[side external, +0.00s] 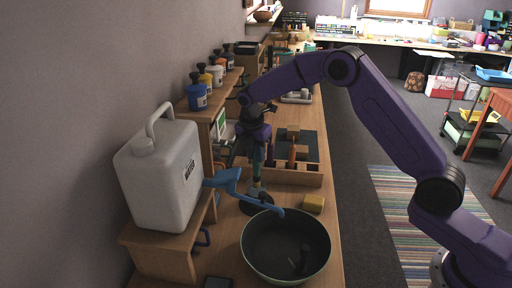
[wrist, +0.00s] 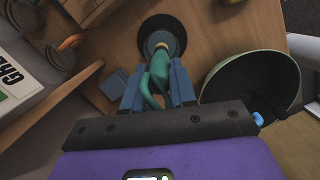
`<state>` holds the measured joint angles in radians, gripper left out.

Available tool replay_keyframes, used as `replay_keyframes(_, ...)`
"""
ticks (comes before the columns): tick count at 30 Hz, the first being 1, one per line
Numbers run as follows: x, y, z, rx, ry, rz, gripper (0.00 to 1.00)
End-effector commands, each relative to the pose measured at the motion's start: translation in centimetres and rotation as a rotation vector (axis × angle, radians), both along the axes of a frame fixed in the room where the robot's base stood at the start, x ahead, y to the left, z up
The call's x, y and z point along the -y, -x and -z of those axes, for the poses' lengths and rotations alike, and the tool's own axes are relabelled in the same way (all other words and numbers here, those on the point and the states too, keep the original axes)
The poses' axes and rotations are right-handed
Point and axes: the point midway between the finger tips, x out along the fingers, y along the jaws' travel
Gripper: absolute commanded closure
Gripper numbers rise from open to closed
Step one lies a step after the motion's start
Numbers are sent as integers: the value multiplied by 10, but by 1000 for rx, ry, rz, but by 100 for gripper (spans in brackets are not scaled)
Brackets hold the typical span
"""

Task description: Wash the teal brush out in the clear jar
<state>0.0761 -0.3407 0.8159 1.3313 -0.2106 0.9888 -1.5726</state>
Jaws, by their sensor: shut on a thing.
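My gripper (side external: 258,160) is shut on the teal brush (wrist: 158,75). The wrist view shows the brush between the blue fingers (wrist: 158,88), its far end pointing at a dark round dish or base (wrist: 148,27). In the side view the brush hangs roughly upright over that dark round base (side external: 257,206). A pale part shows at the brush's lower end. I cannot tell whether it touches the base. I cannot make out the clear jar for certain; the round thing under the brush may be part of it.
A white canister (side external: 165,180) with a blue tap (side external: 228,182) stands left, close to the brush. A wooden tray (side external: 300,177) lies behind. Paint bottles (side external: 198,97) line a left shelf.

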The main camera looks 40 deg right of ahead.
Motion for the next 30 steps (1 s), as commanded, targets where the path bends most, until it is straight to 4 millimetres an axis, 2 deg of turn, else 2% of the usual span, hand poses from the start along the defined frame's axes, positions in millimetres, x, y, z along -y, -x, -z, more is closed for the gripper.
replay_keyframes(21, 0, 0, 49, -1, 0, 0, 100)
replay_keyframes(30, 0, 0, 61, 0, 0, 1, 100)
